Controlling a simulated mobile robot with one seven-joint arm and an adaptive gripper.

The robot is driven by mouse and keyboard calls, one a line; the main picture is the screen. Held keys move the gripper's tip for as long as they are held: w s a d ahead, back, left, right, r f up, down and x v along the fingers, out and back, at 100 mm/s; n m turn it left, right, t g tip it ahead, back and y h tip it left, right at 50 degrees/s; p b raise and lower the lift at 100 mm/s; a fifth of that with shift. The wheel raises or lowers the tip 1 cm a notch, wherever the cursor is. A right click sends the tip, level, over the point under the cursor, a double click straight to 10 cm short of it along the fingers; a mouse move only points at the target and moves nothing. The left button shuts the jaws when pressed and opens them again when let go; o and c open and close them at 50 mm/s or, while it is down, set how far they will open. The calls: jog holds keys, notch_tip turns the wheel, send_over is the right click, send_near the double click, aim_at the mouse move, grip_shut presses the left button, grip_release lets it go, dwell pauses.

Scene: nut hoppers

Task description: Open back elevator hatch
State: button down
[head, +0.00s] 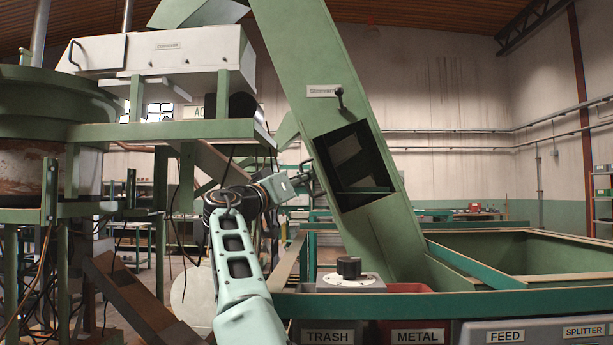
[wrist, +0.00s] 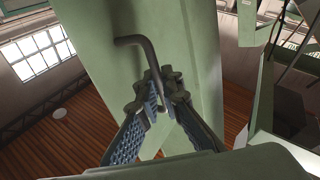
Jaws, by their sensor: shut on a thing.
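The green elevator chute (head: 315,60) slants across the middle of the head view. It has a dark square opening (head: 355,165) in its near face, with a short lever (head: 340,97) above it. My gripper (head: 307,172) is at the chute's left edge, beside this opening. In the wrist view my gripper (wrist: 158,85) is shut on a bent dark metal handle (wrist: 139,42) in front of a green panel (wrist: 95,60). The fingers hide the handle's lower part. I cannot tell how far the back hatch stands open, as the chute's back side is hidden in the head view.
A green-framed table (head: 460,300) with bins labelled trash, metal and feed stands in front. A control box (head: 350,280) with a black knob sits at its near edge. A white machine (head: 165,50) on a green stand and a round hopper (head: 50,110) fill the left.

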jog(key=shift+f, duration=0.2)
jog(key=c, duration=2.1)
grip_release()
jog(key=shift+r, duration=0.1)
jog(key=shift+s+a+r, duration=0.1)
jog(key=v, duration=1.1)
jog(key=shift+s+a, duration=0.15)
jog(key=shift+s, duration=0.2)
